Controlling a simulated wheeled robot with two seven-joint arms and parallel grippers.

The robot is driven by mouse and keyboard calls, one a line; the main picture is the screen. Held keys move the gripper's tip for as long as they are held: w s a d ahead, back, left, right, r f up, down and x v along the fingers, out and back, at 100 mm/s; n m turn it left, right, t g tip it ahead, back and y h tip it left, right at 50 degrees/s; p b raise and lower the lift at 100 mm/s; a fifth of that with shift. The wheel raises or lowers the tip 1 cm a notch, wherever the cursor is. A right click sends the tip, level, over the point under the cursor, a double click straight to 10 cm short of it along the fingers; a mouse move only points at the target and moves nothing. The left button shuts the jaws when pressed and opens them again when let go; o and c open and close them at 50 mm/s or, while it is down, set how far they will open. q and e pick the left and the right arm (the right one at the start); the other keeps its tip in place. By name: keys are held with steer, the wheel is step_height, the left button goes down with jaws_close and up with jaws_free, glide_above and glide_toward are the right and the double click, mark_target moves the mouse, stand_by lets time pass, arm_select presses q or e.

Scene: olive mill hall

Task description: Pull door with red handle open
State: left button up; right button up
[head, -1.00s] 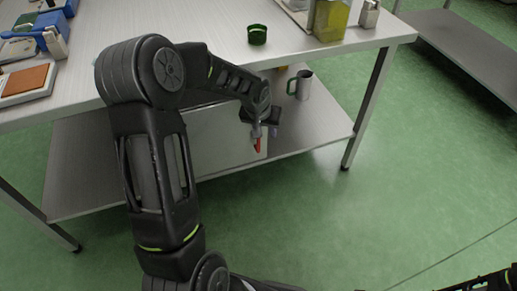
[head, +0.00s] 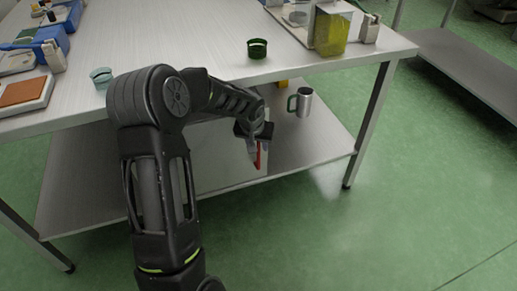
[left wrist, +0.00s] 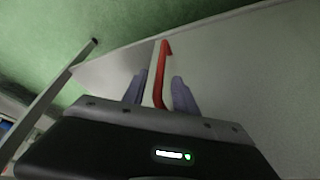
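The red handle (head: 258,157) is an upright bar on the pale door (head: 215,160) of a box-like cabinet on the table's lower shelf. My left gripper (head: 255,147) is at the handle in the head view, partly covering it. In the left wrist view the red handle (left wrist: 161,75) stands between the two grey fingers of my left gripper (left wrist: 159,93). The fingers are apart, with a gap to the handle on each side. The door looks shut, though my arm hides much of it. My right gripper is out of view.
A metal mug with a green handle (head: 301,102) stands on the lower shelf (head: 315,135) right of the cabinet. A green ring-like cup (head: 257,48) and a teal cup (head: 101,77) stand on the tabletop (head: 190,40). Green floor (head: 400,200) is clear at the right.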

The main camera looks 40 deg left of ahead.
arm_select(q)
steer(key=shift+x, duration=1.3)
jaws_close()
stand_by(0.5)
